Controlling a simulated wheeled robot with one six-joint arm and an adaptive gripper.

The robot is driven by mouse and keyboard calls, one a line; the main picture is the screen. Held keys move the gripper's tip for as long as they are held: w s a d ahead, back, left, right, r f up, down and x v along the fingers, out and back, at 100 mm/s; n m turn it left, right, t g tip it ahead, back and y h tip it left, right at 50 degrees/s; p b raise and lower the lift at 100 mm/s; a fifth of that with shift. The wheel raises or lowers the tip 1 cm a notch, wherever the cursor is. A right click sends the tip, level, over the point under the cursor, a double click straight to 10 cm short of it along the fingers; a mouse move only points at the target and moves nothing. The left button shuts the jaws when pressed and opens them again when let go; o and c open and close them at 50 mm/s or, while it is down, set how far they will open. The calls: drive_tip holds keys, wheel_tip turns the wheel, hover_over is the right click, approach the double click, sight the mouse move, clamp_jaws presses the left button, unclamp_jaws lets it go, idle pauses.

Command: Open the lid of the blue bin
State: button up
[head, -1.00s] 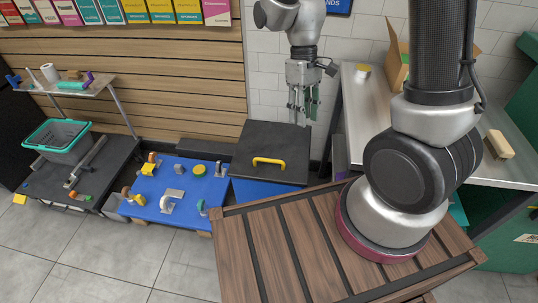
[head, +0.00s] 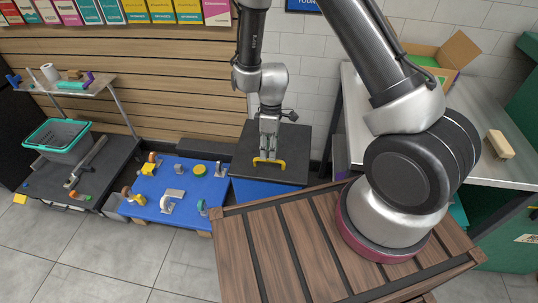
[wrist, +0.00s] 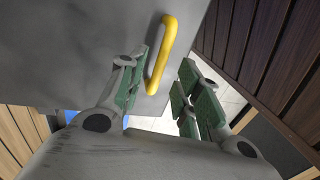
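The blue bin (head: 252,190) stands against the back wall, with a flat dark lid (head: 240,158) lying shut on top. A yellow handle (head: 282,172) arches up near the lid's front edge. My gripper (head: 269,157) points down over the lid, close to the handle. In the wrist view my gripper (wrist: 160,95) has its green-padded fingers spread apart, with nothing held between them.
A blue board (head: 150,208) with several small fixtures lies left of the bin. A dark stand with a green-rimmed basket (head: 62,148) is farther left. A wooden slatted top (head: 285,262) is in front, and a steel counter (head: 440,120) stands right.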

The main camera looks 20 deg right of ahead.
drive_tip(key=shift+s+a+f, duration=0.1)
drive_tip(key=shift+s+f, duration=0.1)
drive_tip(key=shift+f, duration=1.1)
clamp_jaws()
drive_tip(key=shift+r, duration=0.1)
